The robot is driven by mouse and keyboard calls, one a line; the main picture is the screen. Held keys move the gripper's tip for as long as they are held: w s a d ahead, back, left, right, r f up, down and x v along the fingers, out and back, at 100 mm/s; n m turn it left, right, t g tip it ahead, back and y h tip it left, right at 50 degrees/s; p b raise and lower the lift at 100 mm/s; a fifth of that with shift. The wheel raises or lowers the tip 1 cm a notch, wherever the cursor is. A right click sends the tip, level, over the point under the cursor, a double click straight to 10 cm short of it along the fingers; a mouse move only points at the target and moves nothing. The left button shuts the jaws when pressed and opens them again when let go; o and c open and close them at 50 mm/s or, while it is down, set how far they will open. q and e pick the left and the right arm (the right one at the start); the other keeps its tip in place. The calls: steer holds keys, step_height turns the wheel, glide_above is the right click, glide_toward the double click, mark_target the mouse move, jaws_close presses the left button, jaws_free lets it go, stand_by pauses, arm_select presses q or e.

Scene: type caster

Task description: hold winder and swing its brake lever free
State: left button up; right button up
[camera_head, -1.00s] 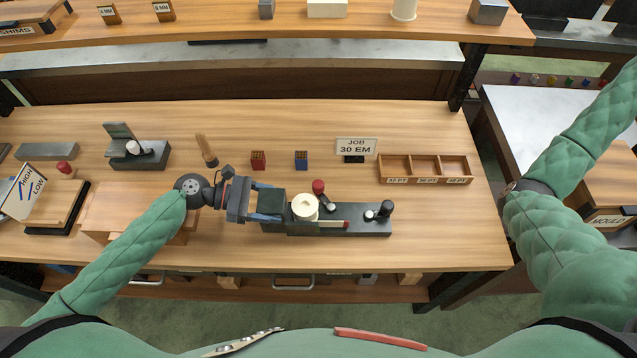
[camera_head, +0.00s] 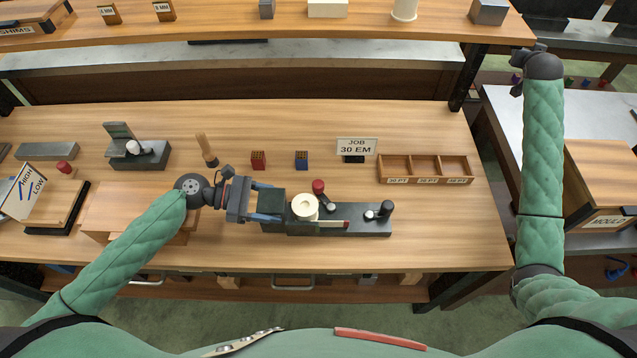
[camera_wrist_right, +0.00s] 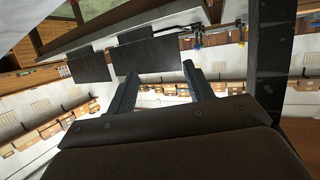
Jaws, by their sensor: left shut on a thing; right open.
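The winder (camera_head: 345,222) is a long dark block lying on the wooden bench. It carries a cream spool (camera_head: 305,206), a red knob (camera_head: 319,187) with a short red-tipped bar (camera_head: 340,225) low on its front, and a black upright knob (camera_head: 387,209) at its right end. Which part is the brake lever I cannot tell for sure. My left gripper (camera_head: 268,203) is shut on the left end of the winder. My right gripper is raised at the upper right, its fingers hardly visible in the head view; in the right wrist view its fingers (camera_wrist_right: 158,88) are apart and empty.
Red (camera_head: 258,160) and blue (camera_head: 301,160) small blocks stand behind the left gripper. The bench front right of the winder is clear. A shelf (camera_head: 270,28) runs above the back.

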steer(key=s+a+f+n+g, duration=0.2)
steer(key=s+a+f+n, duration=0.15)
steer(key=a+f, duration=0.3)
steer(key=s+a+f+n+g, duration=0.1)
steer(key=s+a+f+n, duration=0.1)
steer(key=a+f+n, duration=0.45)
steer(key=a+n+g+y, duration=0.15)
steer(key=a+y, duration=0.35)
steer(key=a, duration=0.9)
steer(key=n+g+y, duration=0.5)
steer(key=n+g, duration=0.5)
steer(key=n, duration=0.4)
glide_toward(319, 183)
steer(key=x, duration=1)
steer(key=shift+s+a+f, duration=0.1)
steer(key=shift+f, duration=0.1)
